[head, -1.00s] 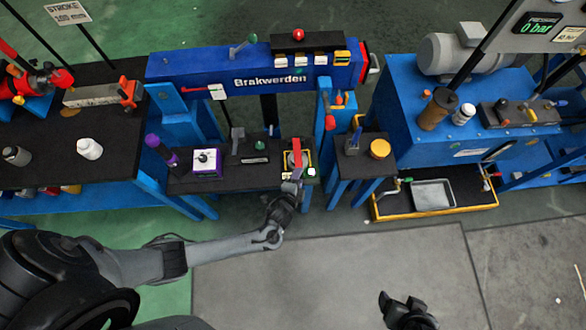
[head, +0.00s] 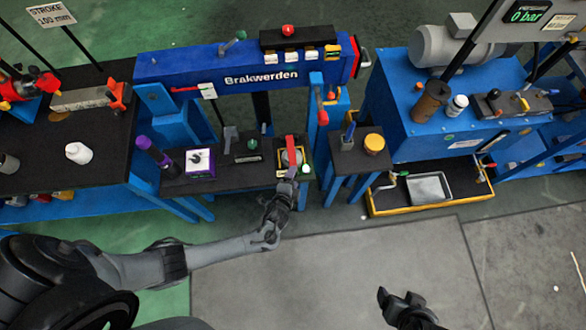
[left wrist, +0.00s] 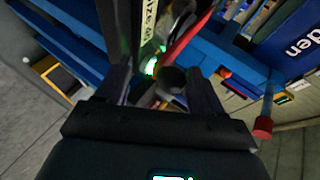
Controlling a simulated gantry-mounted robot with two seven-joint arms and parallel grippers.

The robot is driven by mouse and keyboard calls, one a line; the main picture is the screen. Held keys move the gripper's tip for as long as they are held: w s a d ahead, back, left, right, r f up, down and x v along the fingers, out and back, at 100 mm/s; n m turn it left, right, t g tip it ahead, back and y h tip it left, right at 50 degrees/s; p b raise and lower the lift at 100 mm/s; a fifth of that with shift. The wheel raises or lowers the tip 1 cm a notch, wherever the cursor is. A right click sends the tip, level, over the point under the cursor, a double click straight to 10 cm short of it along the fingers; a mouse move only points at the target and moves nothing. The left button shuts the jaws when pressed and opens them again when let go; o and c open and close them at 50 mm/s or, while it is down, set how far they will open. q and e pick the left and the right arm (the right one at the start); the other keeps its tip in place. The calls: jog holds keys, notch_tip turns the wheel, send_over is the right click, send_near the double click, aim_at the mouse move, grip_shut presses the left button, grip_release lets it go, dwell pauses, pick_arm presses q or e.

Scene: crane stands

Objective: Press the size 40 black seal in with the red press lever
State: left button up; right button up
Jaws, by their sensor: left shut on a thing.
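The red press lever (head: 291,149) stands on a small press with yellow edging at the right end of the black bench, below the blue beam. My left gripper (head: 291,174) is at the lever's near end. In the left wrist view, the lever (left wrist: 190,42) runs down between the fingers to a dark round end (left wrist: 171,79), and my left gripper (left wrist: 160,88) is shut on it. A pale round part (head: 297,157) shows beneath the lever. I cannot make out the size 40 black seal. My right gripper (head: 403,304) hangs low over the floor, its jaw opening unclear.
A lit green lamp (head: 305,168) sits beside the press. A purple-topped tool (head: 150,148) and a white-faced gauge box (head: 199,161) stand left on the bench. A side stand (head: 347,160) with a yellow-orange cap (head: 374,143) is at right. The floor in front is clear.

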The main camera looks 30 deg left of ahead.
pick_arm(q)
jog(key=shift+s, duration=0.1)
dwell(0.3)
jog(key=p+v, duration=0.3)
jog(key=v, duration=0.7)
jog(key=shift+s+r, duration=0.25)
jog(key=shift+s, duration=0.05)
jog(key=shift+f, duration=0.1)
